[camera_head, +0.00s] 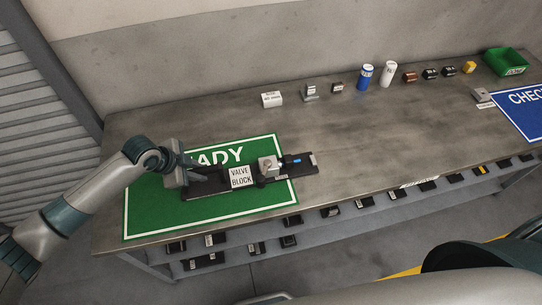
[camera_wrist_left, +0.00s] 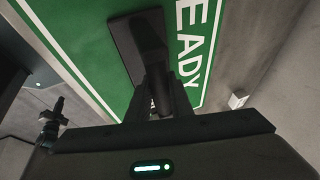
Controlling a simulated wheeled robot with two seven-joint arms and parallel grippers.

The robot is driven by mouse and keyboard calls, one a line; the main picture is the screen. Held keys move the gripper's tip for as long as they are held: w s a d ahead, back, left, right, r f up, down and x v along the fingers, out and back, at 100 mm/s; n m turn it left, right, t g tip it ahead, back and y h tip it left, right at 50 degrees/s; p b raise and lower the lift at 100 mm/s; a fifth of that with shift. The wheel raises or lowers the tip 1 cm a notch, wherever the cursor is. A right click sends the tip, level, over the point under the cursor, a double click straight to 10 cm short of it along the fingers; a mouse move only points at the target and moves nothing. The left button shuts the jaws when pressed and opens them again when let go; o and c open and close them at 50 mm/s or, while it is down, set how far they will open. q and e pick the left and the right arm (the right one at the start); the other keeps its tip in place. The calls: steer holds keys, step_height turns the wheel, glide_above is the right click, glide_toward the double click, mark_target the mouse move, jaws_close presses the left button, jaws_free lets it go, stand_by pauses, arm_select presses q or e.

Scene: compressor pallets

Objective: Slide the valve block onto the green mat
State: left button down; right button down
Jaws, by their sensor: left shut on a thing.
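The valve block (camera_head: 241,178) is a long dark plate with a white label, a light grey block and a small blue part on top. It lies flat, mostly over the green mat (camera_head: 155,215), and its right end reaches past the mat's right edge onto the bare table. My left gripper (camera_head: 196,178) is at the plate's left end, shut on a dark upright part of it. In the left wrist view the gripper (camera_wrist_left: 157,100) closes on this part, with the dark plate (camera_wrist_left: 124,42) beyond it and the mat (camera_wrist_left: 85,40) around. My right gripper is out of view.
A white box (camera_head: 271,99), small parts, a blue can (camera_head: 365,77) and a white can (camera_head: 388,74) stand along the table's back. A green bin (camera_head: 505,62) and a blue mat (camera_head: 522,108) are at the right. The table's middle (camera_head: 370,135) is clear.

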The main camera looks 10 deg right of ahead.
arm_select(q)
steer(key=shift+s+a+f, duration=0.1)
steer(key=shift+a, duration=0.95)
steer(key=shift+a+f, duration=0.1)
steer(key=shift+a, duration=0.9)
steer(key=c, duration=1.8)
jaws_free()
steer(key=shift+o, duration=1.4)
steer(key=shift+r, duration=0.15)
